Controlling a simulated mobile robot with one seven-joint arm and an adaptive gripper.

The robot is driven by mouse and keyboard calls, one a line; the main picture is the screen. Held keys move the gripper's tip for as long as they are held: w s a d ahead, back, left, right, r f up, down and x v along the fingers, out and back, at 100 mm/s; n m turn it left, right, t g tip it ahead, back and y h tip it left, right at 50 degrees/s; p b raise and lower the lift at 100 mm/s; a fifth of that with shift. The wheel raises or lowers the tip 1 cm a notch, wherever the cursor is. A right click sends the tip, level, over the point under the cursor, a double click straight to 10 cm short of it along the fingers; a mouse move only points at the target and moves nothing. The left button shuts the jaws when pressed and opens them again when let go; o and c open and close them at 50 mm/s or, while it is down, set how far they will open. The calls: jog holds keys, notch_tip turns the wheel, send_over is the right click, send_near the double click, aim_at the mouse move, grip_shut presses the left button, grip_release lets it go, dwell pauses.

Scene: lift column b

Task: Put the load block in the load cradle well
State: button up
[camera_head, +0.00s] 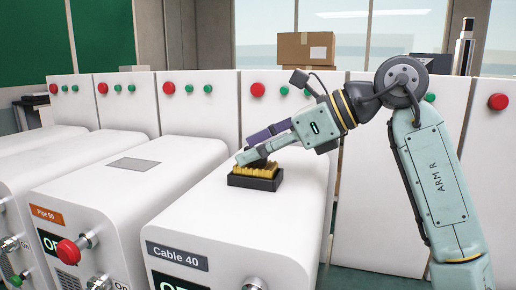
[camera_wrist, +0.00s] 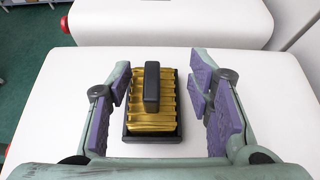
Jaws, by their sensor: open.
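The load block appears to be the gold ribbed block (camera_wrist: 139,102) with a black bar-shaped handle (camera_wrist: 152,87) on top. It sits in a shallow black tray (camera_wrist: 152,137), which looks like the load cradle, on the white Cable 40 cabinet. The block also shows in the head view (camera_head: 268,169), partly covered by my gripper. My gripper (camera_wrist: 162,88) is open, with its purple-padded fingers on either side of the block and visible gaps to both. In the head view my gripper (camera_head: 250,157) is low over the block. Whether the block is fully seated cannot be told.
The Pipe 50 cabinet (camera_head: 110,185), with a flat grey rectangle (camera_head: 133,164) on top, stands to the left. White cabinets with red buttons line the back. A cardboard box (camera_head: 306,47) is behind them. The Cable 40 top is otherwise clear around the tray.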

jog(key=v, duration=1.2)
